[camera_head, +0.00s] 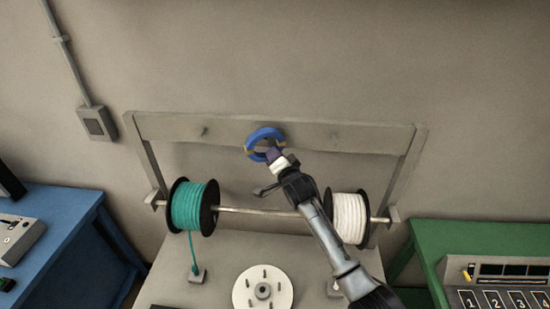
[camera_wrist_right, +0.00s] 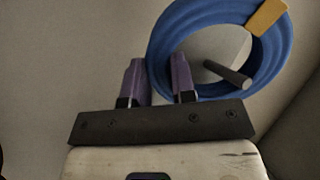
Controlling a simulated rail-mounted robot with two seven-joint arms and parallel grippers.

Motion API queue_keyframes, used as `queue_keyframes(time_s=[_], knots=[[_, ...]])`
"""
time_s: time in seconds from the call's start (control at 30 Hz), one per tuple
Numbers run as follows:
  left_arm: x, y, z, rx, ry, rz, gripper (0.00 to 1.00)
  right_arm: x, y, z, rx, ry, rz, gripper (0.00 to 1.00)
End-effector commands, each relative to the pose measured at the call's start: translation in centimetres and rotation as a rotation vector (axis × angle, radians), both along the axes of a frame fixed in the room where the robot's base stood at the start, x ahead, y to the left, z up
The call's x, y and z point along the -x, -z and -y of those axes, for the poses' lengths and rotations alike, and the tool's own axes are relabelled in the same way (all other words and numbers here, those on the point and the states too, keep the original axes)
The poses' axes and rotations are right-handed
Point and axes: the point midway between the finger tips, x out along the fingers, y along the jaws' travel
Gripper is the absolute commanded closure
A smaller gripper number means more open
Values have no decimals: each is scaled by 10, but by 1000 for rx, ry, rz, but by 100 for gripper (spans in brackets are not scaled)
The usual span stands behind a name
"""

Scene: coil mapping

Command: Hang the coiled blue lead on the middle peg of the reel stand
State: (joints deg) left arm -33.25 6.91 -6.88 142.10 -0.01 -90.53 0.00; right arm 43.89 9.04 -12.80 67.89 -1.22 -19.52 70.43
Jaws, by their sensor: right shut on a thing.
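The coiled blue lead (camera_head: 251,140) is a ring with yellow bands, upright in front of the middle of the top bar of the reel stand (camera_head: 375,138). It also shows in the right wrist view (camera_wrist_right: 161,44). My right gripper (camera_head: 274,157) is shut on the lead's lower edge, with its purple fingers (camera_wrist_right: 158,80) at the near side in the wrist view. A dark peg (camera_wrist_right: 228,74) shows through the ring's opening there; I cannot tell whether the ring is around it or only in front. The middle peg is not clear in the head view. My left gripper is not in view.
Other pegs stand bare at left (camera_head: 203,132) and right (camera_head: 333,135) on the bar. A green reel (camera_head: 195,207) and a white reel (camera_head: 348,218) sit on the rod below. A white disc (camera_head: 263,288) lies in front. The wall is behind.

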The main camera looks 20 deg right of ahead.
Motion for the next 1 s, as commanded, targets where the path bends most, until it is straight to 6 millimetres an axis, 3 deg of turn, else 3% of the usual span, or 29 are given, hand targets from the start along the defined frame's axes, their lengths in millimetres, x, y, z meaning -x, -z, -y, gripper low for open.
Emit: queue_keyframes(time_s=[0.03,0.07,0.1,0.37,0.73,1.0], knots=[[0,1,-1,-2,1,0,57,0,13,10,-3,16,-29,100],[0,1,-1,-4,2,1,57,0,13,10,-3,16,-29,100],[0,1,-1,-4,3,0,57,0,13,10,-3,17,-30,72],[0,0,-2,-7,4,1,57,-1,10,8,-1,14,-23,47],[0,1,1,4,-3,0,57,4,8,5,0,8,-18,46],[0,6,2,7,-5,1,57,36,9,6,0,8,-16,46]])
